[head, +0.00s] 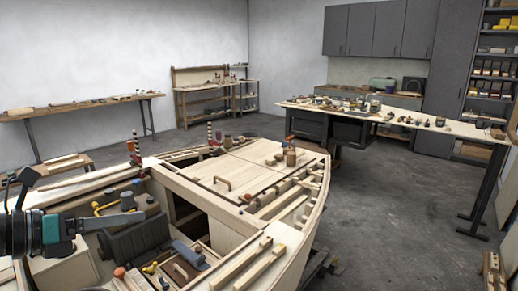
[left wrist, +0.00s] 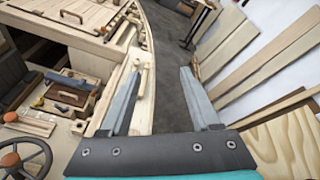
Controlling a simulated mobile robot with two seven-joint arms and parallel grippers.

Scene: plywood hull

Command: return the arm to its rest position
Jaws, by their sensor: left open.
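My left gripper (head: 135,218) comes in from the left edge in the head view, with teal and black housing and grey fingers over the open part of the plywood hull (head: 240,222). One finger hides the other there. In the left wrist view the gripper (left wrist: 160,75) is open, its two grey fingers wide apart. Nothing is held between them; the hull's edge and dark floor show beyond. I cannot tell its exact height above the hull. My right gripper is in neither view.
Loose wooden pieces, tools and small jars lie in and on the hull. A long workbench (head: 462,129) with clutter stands at the back right, and a narrow table (head: 75,109) at the left wall. Grey floor (head: 385,215) is clear to the right.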

